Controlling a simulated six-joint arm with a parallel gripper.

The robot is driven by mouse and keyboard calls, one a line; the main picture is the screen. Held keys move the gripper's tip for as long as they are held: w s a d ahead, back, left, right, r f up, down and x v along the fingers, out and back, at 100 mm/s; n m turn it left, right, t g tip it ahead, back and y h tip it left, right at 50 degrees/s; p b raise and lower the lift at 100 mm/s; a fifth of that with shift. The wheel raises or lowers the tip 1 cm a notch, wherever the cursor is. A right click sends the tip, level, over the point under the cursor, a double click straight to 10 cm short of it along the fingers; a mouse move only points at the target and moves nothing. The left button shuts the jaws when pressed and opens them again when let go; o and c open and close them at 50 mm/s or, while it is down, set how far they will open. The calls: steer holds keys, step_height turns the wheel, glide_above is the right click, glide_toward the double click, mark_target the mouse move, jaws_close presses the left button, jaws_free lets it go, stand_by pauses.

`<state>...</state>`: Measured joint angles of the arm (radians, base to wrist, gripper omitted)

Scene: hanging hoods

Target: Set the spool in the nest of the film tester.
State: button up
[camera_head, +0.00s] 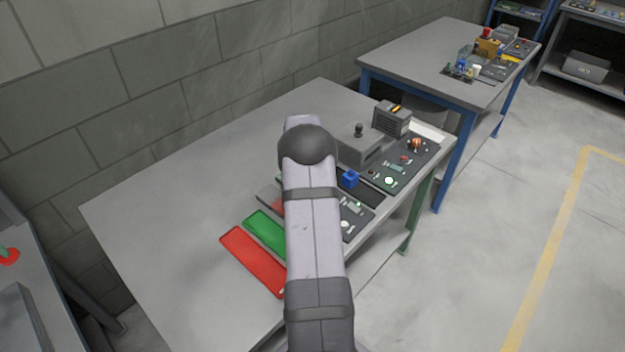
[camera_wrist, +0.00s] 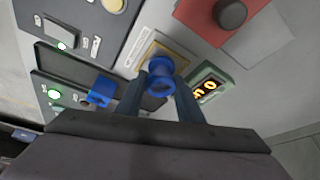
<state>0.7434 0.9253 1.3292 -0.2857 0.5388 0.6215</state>
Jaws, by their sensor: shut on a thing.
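A blue spool (camera_wrist: 161,68) is between the fingertips of my gripper (camera_wrist: 160,80) in the wrist view, with its round flange facing the camera. The gripper is shut on it. Just beyond the spool is a pale yellow square frame on a grey panel, which looks like the nest (camera_wrist: 150,48) of the film tester. The spool overlaps it in the picture, and I cannot tell whether it is in it or above it. In the head view my arm hides the gripper and the held spool.
A second blue piece (camera_wrist: 101,92) sits at a black tray; it also shows in the head view (camera_head: 348,178). Nearby are a lit orange display (camera_wrist: 207,89) and a black knob (camera_wrist: 230,13) on a red panel. Green (camera_head: 267,234) and red (camera_head: 252,262) mats lie left of my arm. The bench's left is clear.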

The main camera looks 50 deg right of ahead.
steer(key=shift+f, duration=0.2)
steer(key=o, duration=1.7)
steer(key=shift+c, duration=0.2)
steer(key=shift+w+a, duration=0.1)
steer(key=shift+w, duration=0.05)
steer(key=shift+c, duration=0.7)
steer(key=shift+r, duration=0.15)
